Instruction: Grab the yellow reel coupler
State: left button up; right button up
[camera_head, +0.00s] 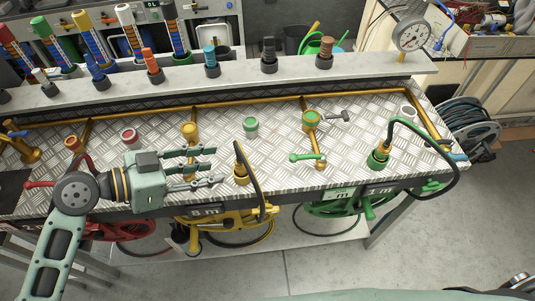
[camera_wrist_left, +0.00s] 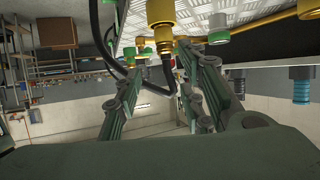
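The yellow reel coupler (camera_head: 240,173) stands near the front edge of the metal workbench, with a black hose looping from it to the yellow reel (camera_head: 225,220) below. My left gripper (camera_head: 218,166) points right towards the coupler; its fingers are spread, with nothing held. The fingertips are just left of the coupler, with a small gap. In the left wrist view the yellow coupler (camera_wrist_left: 164,46) and its black hose show beyond the gap between the fingers of my left gripper (camera_wrist_left: 165,68). My right gripper is not in view.
A yellow fitting (camera_head: 190,131) stands behind the left gripper's fingers. A green cap (camera_head: 251,125) and a green-handled valve (camera_head: 307,157) are further right. A raised shelf (camera_head: 330,66) with coloured connectors runs along the back.

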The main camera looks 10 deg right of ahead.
aim_at(237, 160)
pick_arm(q)
jog(key=d+p, duration=0.1)
jog(key=w+d+p, duration=0.1)
jog(key=shift+w+f+p, duration=0.25)
jog(key=shift+w+p, duration=0.05)
jog(key=p+x, duration=0.1)
jog(key=x, duration=0.3)
jog(key=shift+a+f, duration=0.1)
jog(key=c, duration=0.7)
grip_shut()
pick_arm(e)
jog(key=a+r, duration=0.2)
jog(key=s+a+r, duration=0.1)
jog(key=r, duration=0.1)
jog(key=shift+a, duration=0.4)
